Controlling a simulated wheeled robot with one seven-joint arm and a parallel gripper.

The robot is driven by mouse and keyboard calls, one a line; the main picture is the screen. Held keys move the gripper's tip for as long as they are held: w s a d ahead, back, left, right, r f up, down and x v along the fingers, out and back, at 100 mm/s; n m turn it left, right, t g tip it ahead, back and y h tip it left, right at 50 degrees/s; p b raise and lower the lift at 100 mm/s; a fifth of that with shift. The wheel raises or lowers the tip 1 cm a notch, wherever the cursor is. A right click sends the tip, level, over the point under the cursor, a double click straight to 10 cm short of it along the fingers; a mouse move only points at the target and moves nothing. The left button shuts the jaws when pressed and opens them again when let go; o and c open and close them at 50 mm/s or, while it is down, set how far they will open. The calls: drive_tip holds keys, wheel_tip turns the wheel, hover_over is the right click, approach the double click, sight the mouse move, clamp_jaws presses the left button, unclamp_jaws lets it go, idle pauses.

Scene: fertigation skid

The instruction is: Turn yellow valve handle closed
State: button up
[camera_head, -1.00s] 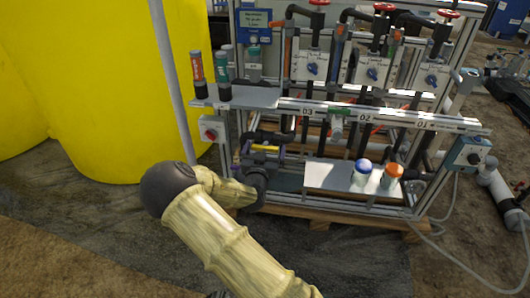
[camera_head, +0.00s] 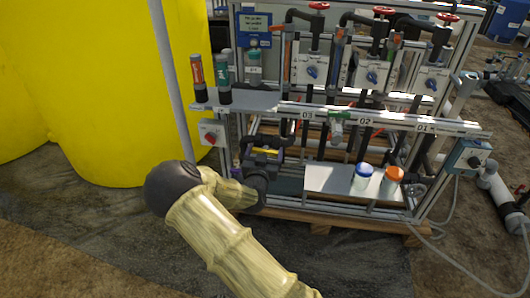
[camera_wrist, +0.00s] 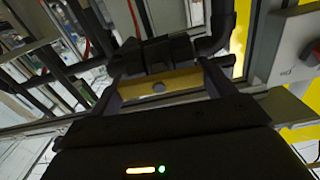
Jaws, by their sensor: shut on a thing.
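The yellow valve handle (camera_wrist: 185,80) lies across between the two fingers of my gripper (camera_wrist: 163,88) in the wrist view, with a round grey bolt at its middle. The fingers are shut on its two ends. The black valve body and pipe (camera_wrist: 170,52) sit just beyond it. In the head view my gripper (camera_head: 263,157) is at the lower left of the skid, at the black piping. Only a small yellow piece of the handle (camera_head: 280,153) shows there; my gripper hides the rest.
A grey switch box with a red knob (camera_head: 211,133) is close at the left. The shelf with orange and teal bottles (camera_head: 240,100) is above. A metal tray (camera_head: 327,178) with blue-capped (camera_head: 362,175) and orange-capped (camera_head: 391,179) jars is to the right. A large yellow tank (camera_head: 110,90) stands at left.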

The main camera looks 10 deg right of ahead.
drive_tip(key=m, duration=0.4)
drive_tip(key=shift+d+f, duration=0.1)
drive_tip(key=m+b, duration=0.2)
drive_tip(key=m, duration=0.2)
drive_tip(key=shift+f+m+b, duration=0.1)
drive_tip(key=shift+m+b, duration=0.2)
drive_tip(key=m+b, duration=0.3)
drive_tip(key=m, duration=0.1)
drive_tip(key=shift+f+m, duration=0.1)
drive_tip(key=shift+m, duration=0.2)
drive_tip(key=m+b, duration=0.3)
drive_tip(key=m, duration=0.1)
drive_tip(key=o, duration=0.9)
drive_tip(key=p+v, duration=0.5)
drive_tip(key=v, duration=1.2)
drive_tip(key=shift+s+r, duration=0.2)
drive_tip(key=shift+s, duration=0.05)
